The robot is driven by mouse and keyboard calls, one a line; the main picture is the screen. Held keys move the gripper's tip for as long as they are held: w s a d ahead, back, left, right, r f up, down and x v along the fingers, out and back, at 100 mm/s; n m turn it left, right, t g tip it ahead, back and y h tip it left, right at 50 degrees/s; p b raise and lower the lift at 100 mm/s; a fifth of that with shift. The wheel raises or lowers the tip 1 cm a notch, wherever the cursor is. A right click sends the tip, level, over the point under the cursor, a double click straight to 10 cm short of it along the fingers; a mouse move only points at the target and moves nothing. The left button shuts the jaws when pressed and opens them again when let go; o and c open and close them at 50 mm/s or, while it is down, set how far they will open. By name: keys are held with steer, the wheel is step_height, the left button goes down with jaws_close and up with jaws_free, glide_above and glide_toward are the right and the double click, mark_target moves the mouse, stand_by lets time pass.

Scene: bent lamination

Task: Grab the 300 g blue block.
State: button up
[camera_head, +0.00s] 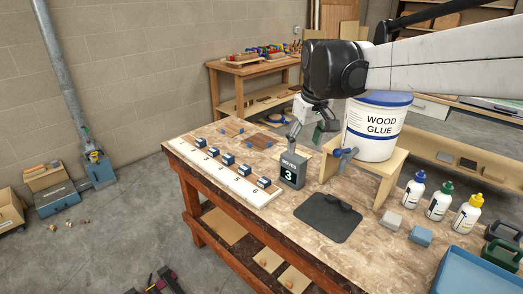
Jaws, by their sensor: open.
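No weight marking is readable on either. My gripper (310,132) is open and appears empty. It hangs above the middle of the table, to the left of the glue bucket and well up and left of the blue block. Whether its fingers touch anything behind them cannot be told. Several small dark blue and white pieces (228,159) sit on brown pads along a numbered white strip (183,151).
A large wood glue bucket (371,150) stands on a wooden stand (390,184). A dark box showing "3" (292,172) and a black mat (327,217) are nearby. Three glue bottles (439,200), green-handled weights (503,253) and a blue tray (470,275) crowd the right side.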

steer(key=w+a+f+n+g, duration=0.1)
steer(key=w+a+f, duration=0.15)
steer(key=w, duration=0.25)
steer(key=w+a+f+n+g, duration=0.1)
steer(key=w+a+f, duration=0.15)
steer(key=w, duration=0.25)
steer(key=n+g, duration=0.1)
steer(key=n, duration=0.1)
glide_above(264, 180)
step_height(264, 180, down, 8)
step_height(264, 180, down, 14)
steer(key=shift+r, duration=0.1)
jaws_close()
